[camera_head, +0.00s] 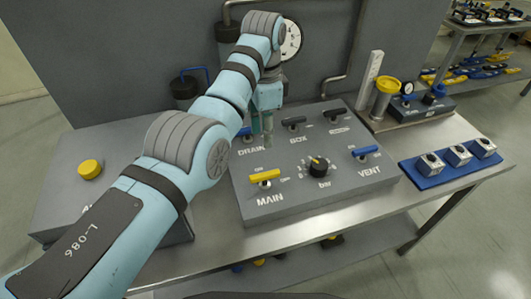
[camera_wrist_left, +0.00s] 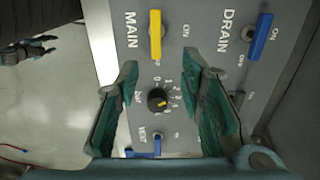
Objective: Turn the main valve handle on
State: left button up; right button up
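The yellow MAIN valve handle (camera_head: 265,177) lies flat at the front left of the grey sloped panel. It points right, with OFF marked by its end and ON above it. The handle also shows at the top of the left wrist view (camera_wrist_left: 155,34), ahead of the fingertips. My left gripper (camera_head: 265,135) hangs above the panel, behind the handle and apart from it. Its two teal fingers are spread with nothing between them in the left wrist view (camera_wrist_left: 162,64). Teal fingers at the left edge there look like my right gripper (camera_wrist_left: 28,50), small and dark.
The panel also has a blue DRAIN handle (camera_head: 243,132), a black BOX handle (camera_head: 294,122), a bar knob (camera_head: 319,166) and a blue VENT handle (camera_head: 366,151). A grey box with a yellow button (camera_head: 90,169) stands left. A blue tray (camera_head: 430,180) lies right.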

pick_arm(q)
jog(key=f, duration=0.2)
send_over(264, 174)
jog(key=f, duration=0.5)
jog(key=s+f, duration=0.1)
jog(key=f, duration=0.2)
jog(key=shift+d+b, duration=0.1)
jog(key=shift+b, duration=0.25)
jog(key=f, duration=0.1)
jog(key=w+f, duration=0.1)
jog(key=f+b, duration=0.1)
jog(key=f, duration=0.1)
jog(key=shift+w, duration=0.25)
jog(key=shift+f, duration=0.1)
jog(key=shift+s+r, duration=0.2)
jog(key=shift+s, duration=0.05)
jog(key=shift+c, duration=0.4)
jog(key=shift+s, duration=0.1)
jog(key=c, duration=0.6)
grip_shut()
pick_arm(e)
jog(key=shift+s+d+f, duration=0.1)
jog(key=shift+s+f, duration=0.35)
jog(key=shift+f, duration=0.3)
